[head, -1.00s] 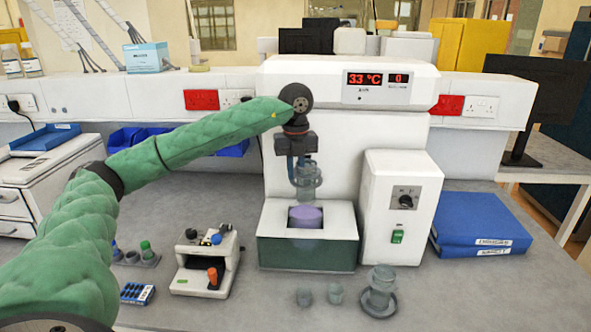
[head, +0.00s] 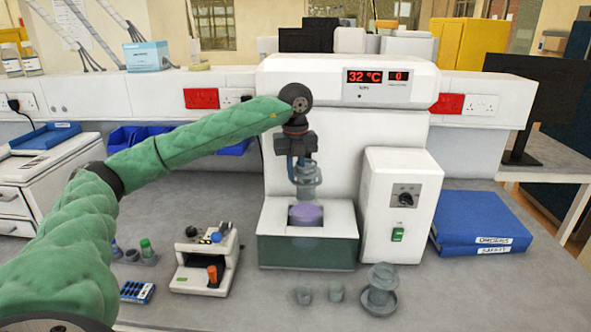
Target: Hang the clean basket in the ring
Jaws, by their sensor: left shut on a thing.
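My left gripper (head: 299,168) points down in front of the tall white tester and is shut on a small grey thing, apparently the basket (head: 309,182). The basket is upright over the vessel with purple liquid (head: 306,215), in the white bath with a dark green front (head: 307,250). I cannot tell the ring apart from the grey parts around the basket, nor whether the basket touches it. My right gripper is not in view.
A white control box (head: 402,205) stands close right of the bath. Blue binders (head: 482,222) lie farther right. A small white instrument (head: 207,262) stands left.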

